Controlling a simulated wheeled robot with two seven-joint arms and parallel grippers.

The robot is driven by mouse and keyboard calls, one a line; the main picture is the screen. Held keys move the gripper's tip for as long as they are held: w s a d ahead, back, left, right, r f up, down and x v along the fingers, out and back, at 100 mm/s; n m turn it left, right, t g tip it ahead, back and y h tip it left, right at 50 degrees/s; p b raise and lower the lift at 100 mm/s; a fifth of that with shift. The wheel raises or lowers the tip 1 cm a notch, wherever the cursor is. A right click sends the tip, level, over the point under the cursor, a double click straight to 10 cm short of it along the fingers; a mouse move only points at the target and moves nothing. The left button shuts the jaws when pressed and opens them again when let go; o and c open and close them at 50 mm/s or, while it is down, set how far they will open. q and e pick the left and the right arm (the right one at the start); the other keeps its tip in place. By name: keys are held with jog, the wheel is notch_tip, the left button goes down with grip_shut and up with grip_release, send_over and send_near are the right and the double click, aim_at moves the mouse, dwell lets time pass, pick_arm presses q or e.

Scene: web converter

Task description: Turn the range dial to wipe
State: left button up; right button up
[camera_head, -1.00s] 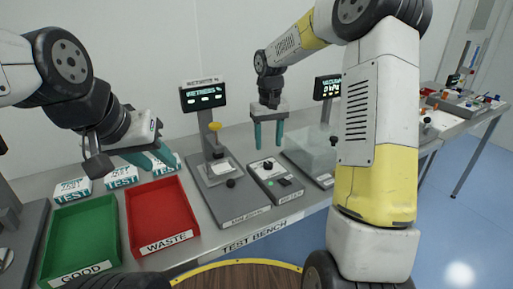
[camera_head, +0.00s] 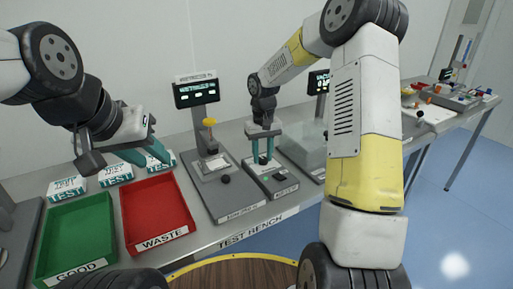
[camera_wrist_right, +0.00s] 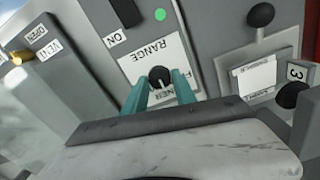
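The range dial is a small black knob (camera_head: 263,160) on a grey box (camera_head: 284,186) on the bench. In the right wrist view the dial (camera_wrist_right: 159,74) sits on a white plate (camera_wrist_right: 158,52) marked RANGE, with a lower word partly hidden by the fingers. My right gripper (camera_head: 262,156) points down over the box. Its teal fingertips (camera_wrist_right: 160,80) stand on either side of the dial with a slight gap, so it looks open around it. My left gripper (camera_head: 146,156) hangs empty above the test boxes and red tray, its fingers apart.
A wetness tester (camera_head: 229,204) with a screen (camera_head: 196,94) stands left of the box. A clear-covered unit (camera_head: 302,143) stands right of it. A red WASTE tray (camera_head: 160,241) and green GOOD tray (camera_head: 82,270) lie at left. White TEST boxes (camera_head: 67,189) stand behind.

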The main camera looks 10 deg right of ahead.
grip_shut()
jog(key=shift+m, duration=0.4)
jog(key=m, duration=0.4)
jog(key=shift+m, duration=0.4)
jog(key=m, duration=0.6)
jog(key=shift+d, duration=0.15)
jog(key=shift+m, duration=0.3)
jog(key=o, duration=0.5)
grip_release()
jog(key=shift+o, duration=0.2)
